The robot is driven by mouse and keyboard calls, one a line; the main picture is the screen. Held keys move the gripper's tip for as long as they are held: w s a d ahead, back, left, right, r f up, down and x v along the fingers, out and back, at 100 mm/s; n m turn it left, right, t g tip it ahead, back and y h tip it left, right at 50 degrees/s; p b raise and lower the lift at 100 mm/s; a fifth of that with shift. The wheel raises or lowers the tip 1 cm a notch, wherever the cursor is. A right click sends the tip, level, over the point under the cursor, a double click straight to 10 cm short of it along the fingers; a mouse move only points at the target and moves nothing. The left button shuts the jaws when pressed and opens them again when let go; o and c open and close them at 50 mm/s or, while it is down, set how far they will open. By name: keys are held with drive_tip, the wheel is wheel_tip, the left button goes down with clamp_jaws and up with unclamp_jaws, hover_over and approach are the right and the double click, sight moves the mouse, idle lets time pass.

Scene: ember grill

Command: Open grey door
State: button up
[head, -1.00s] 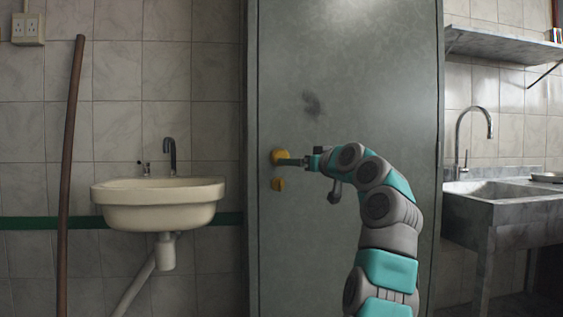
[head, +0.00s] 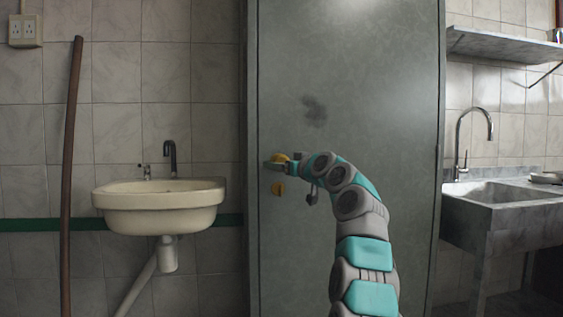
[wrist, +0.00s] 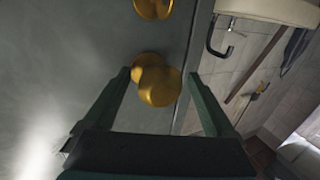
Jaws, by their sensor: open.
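The grey door (head: 350,100) stands shut in its frame in the middle of the head view, with a dark smudge on its upper part. A round brass knob (head: 281,158) is near its left edge, with a smaller brass lock plate (head: 278,189) below it. My gripper (head: 273,164) is at the knob in the head view. In the wrist view my gripper (wrist: 160,85) is open, with one finger on each side of the knob (wrist: 160,86). I cannot tell whether either finger touches it. The lock plate also shows at the top of the wrist view (wrist: 152,8).
A cream wash basin (head: 160,208) is on the tiled wall left of the door. A brown pole (head: 71,170) leans further left. A metal sink (head: 500,205) stands to the right, under a wall shelf (head: 505,46).

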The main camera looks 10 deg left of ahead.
drive_tip(key=shift+c, duration=0.3)
clamp_jaws()
idle(0.5)
